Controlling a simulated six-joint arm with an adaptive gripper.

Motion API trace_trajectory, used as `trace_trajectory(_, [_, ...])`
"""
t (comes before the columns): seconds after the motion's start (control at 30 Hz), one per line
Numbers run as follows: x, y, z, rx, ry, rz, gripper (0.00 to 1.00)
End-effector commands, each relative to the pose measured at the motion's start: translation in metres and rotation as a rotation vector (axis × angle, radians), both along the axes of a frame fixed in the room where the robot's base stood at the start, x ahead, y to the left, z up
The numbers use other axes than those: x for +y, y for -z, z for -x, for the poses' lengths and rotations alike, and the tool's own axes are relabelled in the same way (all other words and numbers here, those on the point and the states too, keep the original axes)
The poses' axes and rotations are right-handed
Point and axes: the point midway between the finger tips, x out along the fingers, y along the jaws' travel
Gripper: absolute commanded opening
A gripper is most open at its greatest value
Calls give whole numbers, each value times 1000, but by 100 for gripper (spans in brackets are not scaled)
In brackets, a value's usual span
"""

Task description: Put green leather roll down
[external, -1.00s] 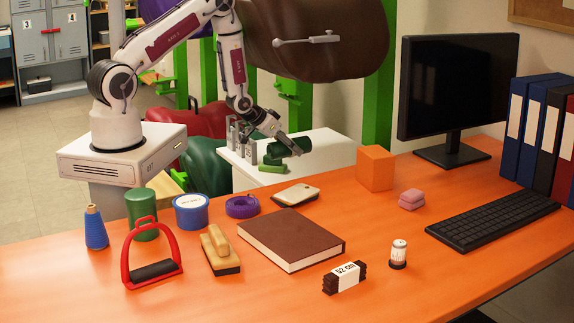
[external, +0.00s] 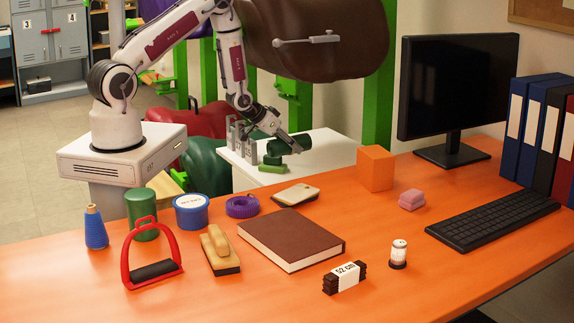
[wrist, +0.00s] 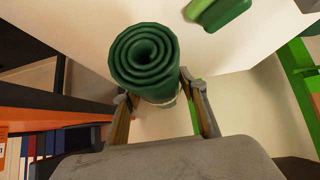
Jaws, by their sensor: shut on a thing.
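The green leather roll (wrist: 145,55) shows its spiral end in the wrist view, between the two fingers of my gripper (wrist: 157,90). My gripper is shut on it. In the external view, the roll (external: 284,147) is at my gripper (external: 296,147), over the white table (external: 318,160) behind the orange desk. I cannot tell whether the roll touches the tabletop. Part of the roll is hidden by the fingers.
A smaller green piece (external: 272,168) lies on the white table near the roll, also seen in the wrist view (wrist: 220,10). Grey upright holders (external: 241,140) stand to the left. An orange box (external: 375,168) stands on the desk. The table's right part is clear.

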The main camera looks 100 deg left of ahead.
Motion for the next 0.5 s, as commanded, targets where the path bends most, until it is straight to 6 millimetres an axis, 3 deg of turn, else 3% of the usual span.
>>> trace_trajectory(0.27, [-9,0,-1,-1,4,1,16])
trace_trajectory(0.5, [-48,-11,-17,-2,42,1,16])
